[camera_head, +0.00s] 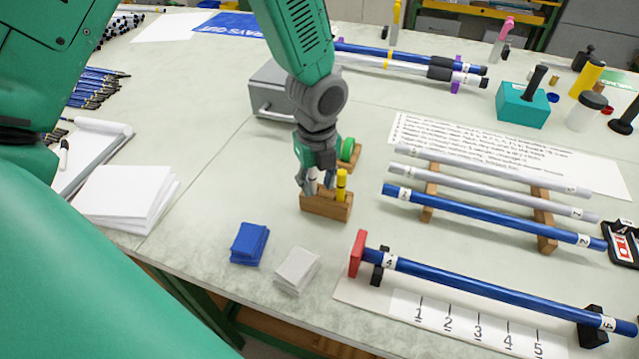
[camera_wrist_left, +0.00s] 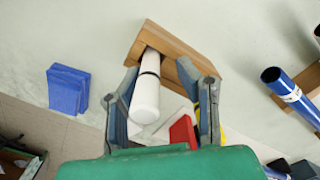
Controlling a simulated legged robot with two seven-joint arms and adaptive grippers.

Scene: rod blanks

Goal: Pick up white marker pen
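The white marker pen (camera_wrist_left: 147,98) stands in the wooden holder (camera_wrist_left: 195,55), pointing up toward the left wrist camera. In the head view the wooden holder (camera_head: 325,207) stands near the middle of the table, with a yellow marker (camera_head: 341,185) upright in it. My left gripper (camera_head: 316,186) is directly over the holder from above. In the left wrist view my left gripper (camera_wrist_left: 163,112) is open, with one finger on each side of the white marker and gaps visible. The head view mostly hides the white marker behind the fingers. My right gripper is not in view.
Blue pads (camera_head: 249,243) and grey pads (camera_head: 297,270) lie in front of the holder. A rack of rods (camera_head: 480,213) and a red-ended stop (camera_head: 357,253) are to the right. A grey metal box (camera_head: 270,92) stands behind.

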